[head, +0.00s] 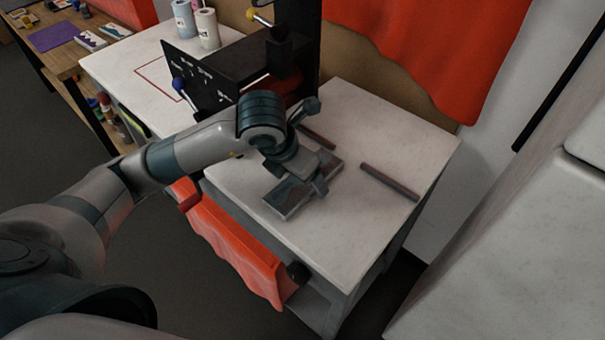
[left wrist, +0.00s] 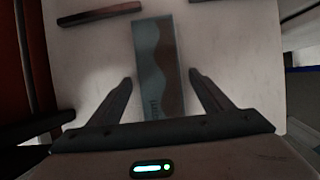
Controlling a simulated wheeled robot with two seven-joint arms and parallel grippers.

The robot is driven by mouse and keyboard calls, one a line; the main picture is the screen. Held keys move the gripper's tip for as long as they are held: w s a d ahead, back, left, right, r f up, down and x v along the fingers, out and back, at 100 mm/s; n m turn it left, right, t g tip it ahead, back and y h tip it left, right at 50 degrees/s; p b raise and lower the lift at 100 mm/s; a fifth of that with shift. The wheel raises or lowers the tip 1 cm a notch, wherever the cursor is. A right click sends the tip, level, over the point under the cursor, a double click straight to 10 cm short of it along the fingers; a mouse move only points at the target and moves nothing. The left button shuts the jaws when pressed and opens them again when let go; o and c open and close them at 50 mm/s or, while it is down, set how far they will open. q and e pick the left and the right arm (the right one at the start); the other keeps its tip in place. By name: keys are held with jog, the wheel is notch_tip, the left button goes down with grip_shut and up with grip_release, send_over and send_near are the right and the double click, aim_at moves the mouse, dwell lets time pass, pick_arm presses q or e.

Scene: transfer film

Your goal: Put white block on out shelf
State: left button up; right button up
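A flat rectangular block (head: 284,203), pale grey with a brown wavy pattern, lies on the white-topped cabinet (head: 390,235). It also shows in the left wrist view (left wrist: 158,60), lengthwise between the fingers of my left gripper. My left gripper (head: 304,178) is over the block, pointing down. Its fingers (left wrist: 162,77) are open, one on each side, with gaps to the block. My arm and gripper hide part of the block in the head view. My right gripper is not in view. I cannot tell which surface is the out shelf.
Two dark bars (head: 390,182) (head: 318,137) lie on the cabinet top beside the block. A black machine (head: 215,78) with coloured knobs stands behind left. Beyond it is a white top with a red outline (head: 160,75) and two bottles (head: 207,28). The front right cabinet top is clear.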

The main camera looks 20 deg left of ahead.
pick_arm(q)
jog(key=shift+r, duration=0.15)
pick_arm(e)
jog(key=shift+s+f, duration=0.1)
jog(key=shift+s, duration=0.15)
pick_arm(q)
jog(key=shift+s+r, duration=0.1)
jog(key=shift+r, duration=0.15)
jog(key=p+v, duration=0.5)
jog(key=v, duration=0.6)
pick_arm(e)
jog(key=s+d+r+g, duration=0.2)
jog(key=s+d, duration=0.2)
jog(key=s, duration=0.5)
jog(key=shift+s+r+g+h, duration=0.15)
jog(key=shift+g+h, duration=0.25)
pick_arm(q)
jog(key=shift+s, duration=0.15)
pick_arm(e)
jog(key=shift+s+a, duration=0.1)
